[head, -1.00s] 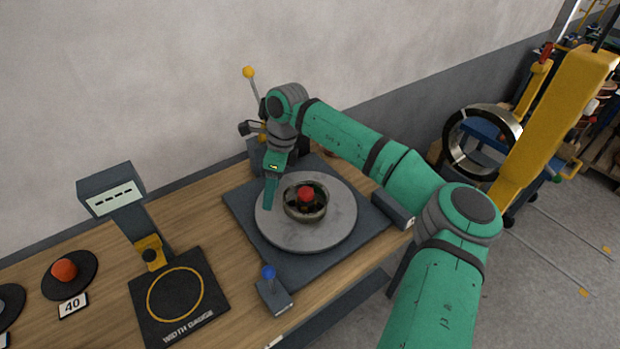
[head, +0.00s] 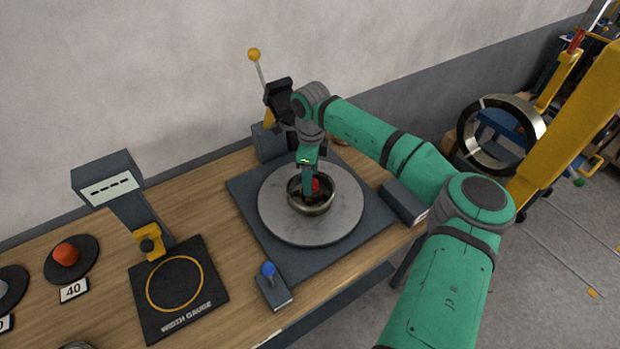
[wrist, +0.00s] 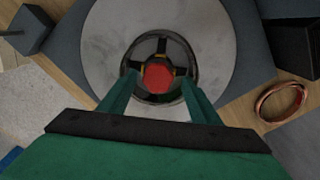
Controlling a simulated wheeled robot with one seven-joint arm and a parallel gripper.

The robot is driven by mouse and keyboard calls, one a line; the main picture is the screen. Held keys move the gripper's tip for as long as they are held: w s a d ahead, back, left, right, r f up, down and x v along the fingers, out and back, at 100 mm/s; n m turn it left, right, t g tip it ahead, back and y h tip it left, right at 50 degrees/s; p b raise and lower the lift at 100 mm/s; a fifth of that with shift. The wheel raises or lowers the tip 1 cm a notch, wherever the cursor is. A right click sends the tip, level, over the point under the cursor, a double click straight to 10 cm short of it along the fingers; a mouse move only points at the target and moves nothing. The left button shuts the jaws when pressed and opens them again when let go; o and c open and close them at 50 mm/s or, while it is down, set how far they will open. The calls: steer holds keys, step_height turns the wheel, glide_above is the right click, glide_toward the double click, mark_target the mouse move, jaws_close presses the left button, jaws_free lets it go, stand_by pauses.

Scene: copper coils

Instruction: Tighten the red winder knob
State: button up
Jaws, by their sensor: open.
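The red winder knob (wrist: 158,78) sits at the centre of a dark spoked hub inside a metal ring (head: 322,209), on the round grey turntable (head: 270,217). In the head view the knob (head: 315,185) is partly hidden behind my gripper. My gripper (wrist: 158,92) points down over the ring from above. Its two green fingers are apart, one on each side of the knob in the wrist view, with visible gaps between them and the knob. Nothing is held. How far the fingertips are above the hub is hard to tell.
The turntable stands on a dark square base on a wooden bench. A blue-knobbed lever (head: 268,270) is in front, a yellow-knobbed lever (head: 254,55) behind. A width gauge (head: 180,290) lies to the left. A copper coil (wrist: 282,102) shows in the wrist view.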

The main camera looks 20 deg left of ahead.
steer(key=shift+s+d+f, duration=0.1)
steer(key=shift+d+f, duration=0.05)
steer(key=shift+f, duration=0.4)
steer(key=shift+s, duration=0.1)
steer(key=c, duration=1.1)
steer(key=shift+o, duration=0.2)
